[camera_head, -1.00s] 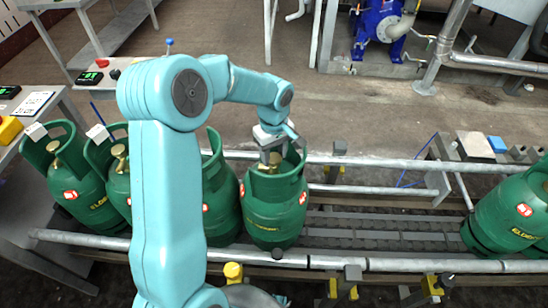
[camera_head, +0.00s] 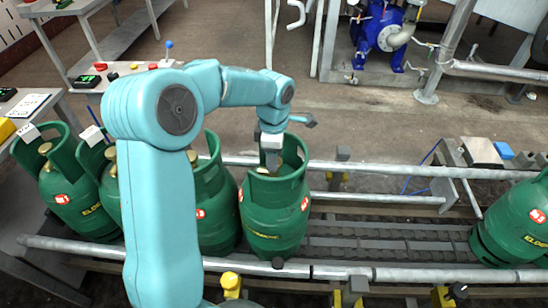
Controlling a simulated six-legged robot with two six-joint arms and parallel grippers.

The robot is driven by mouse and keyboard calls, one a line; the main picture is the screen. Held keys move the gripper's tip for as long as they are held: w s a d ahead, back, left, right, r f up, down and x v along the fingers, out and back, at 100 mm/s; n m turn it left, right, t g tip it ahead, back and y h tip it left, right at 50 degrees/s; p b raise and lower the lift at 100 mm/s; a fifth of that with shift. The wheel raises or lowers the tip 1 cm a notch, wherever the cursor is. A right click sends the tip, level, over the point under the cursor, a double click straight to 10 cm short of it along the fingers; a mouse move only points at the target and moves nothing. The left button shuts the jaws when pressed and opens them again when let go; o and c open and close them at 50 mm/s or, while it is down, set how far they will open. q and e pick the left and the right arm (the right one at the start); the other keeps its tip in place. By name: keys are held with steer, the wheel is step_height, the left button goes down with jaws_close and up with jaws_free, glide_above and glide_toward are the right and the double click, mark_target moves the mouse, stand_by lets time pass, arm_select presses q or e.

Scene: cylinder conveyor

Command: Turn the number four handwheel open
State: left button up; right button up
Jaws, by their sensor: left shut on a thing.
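Several green gas cylinders stand on a conveyor. The one in my left gripper (camera_head: 270,165), fourth from the left, is a green cylinder (camera_head: 274,222) with an upright collar and a round red sticker. My left gripper reaches down inside that collar from above and is shut on what seems to be its handwheel. The handwheel and valve are hidden behind the fingers and collar. My left arm hides much of the second cylinder (camera_head: 106,197) and part of the third cylinder (camera_head: 215,205). My right gripper is not in view.
The first cylinder (camera_head: 72,200) is at the far left, with a brass valve. Another cylinder (camera_head: 515,222) stands at the far right. Metal rails (camera_head: 400,168) run behind and in front of the row.

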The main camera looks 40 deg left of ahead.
arm_select(q)
steer(key=shift+a+n, duration=0.1)
steer(key=shift+n, duration=1)
steer(key=shift+s+b, duration=0.1)
steer(key=shift+b, duration=0.2)
steer(key=o, duration=1.1)
steer(key=shift+c, duration=0.2)
step_height(320, 180, up, 16)
steer(key=p, duration=0.3)
steer(key=shift+r, duration=0.1)
